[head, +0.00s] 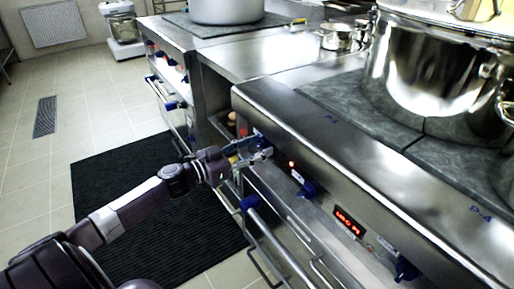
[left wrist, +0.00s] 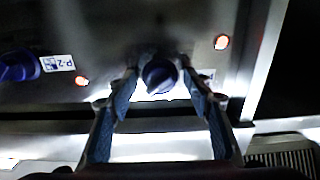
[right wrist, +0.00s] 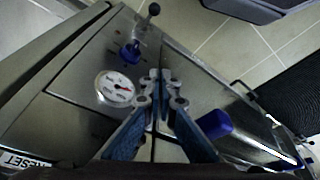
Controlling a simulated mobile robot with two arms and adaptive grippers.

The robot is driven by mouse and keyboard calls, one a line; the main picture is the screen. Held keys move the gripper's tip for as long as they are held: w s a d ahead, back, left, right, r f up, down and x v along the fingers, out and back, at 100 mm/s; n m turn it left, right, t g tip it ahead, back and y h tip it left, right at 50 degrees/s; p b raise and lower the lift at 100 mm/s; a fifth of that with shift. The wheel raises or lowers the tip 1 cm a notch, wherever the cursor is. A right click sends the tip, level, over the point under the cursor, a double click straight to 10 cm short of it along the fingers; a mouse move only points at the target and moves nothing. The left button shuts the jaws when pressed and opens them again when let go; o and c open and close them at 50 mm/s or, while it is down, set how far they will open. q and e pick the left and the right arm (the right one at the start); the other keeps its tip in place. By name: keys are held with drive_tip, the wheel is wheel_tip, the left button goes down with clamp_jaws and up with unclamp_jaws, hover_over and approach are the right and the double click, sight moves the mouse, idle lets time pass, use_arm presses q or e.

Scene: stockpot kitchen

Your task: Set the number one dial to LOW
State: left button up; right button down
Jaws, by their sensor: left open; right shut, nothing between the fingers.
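A dark blue round dial (left wrist: 160,75) sits on the steel front panel in the left wrist view, between the fingertips of my open left gripper (left wrist: 158,85). The fingers stand on both sides of it; I cannot tell whether they touch it. The label beside it is mostly hidden by a finger, so its number and setting cannot be read. In the head view my left gripper (head: 258,150) is at the far end of the panel and covers this dial. My right gripper (right wrist: 164,82) is shut and empty in the right wrist view.
A second blue dial (left wrist: 18,66) has a P-2 label. It shows in the head view (head: 307,188), before a red display (head: 349,222) and another dial (head: 405,269). A large pot (head: 425,70) stands above. Near my right gripper are a gauge (right wrist: 115,88) and a blue knob (right wrist: 130,53).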

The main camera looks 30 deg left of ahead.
use_arm(q)
drive_tip(key=shift+c, duration=0.3)
drive_tip(key=c, duration=1.1)
drive_tip(key=shift+r, duration=0.1)
use_arm(e)
drive_tip(key=shift+w, duration=0.1)
use_arm(q)
drive_tip(key=m+p, duration=0.3)
drive_tip(key=m, duration=0.5)
drive_tip(key=shift+m+p, duration=0.3)
drive_tip(key=shift+m, duration=1)
use_arm(e)
wheel_tip(320, 180, down, 13)
drive_tip(key=shift+w+a+g, duration=0.2)
drive_tip(key=shift+w+g, duration=0.05)
drive_tip(key=shift+g, duration=0.15)
use_arm(q)
drive_tip(key=shift+m, duration=0.3)
use_arm(e)
drive_tip(key=shift+f, duration=0.25)
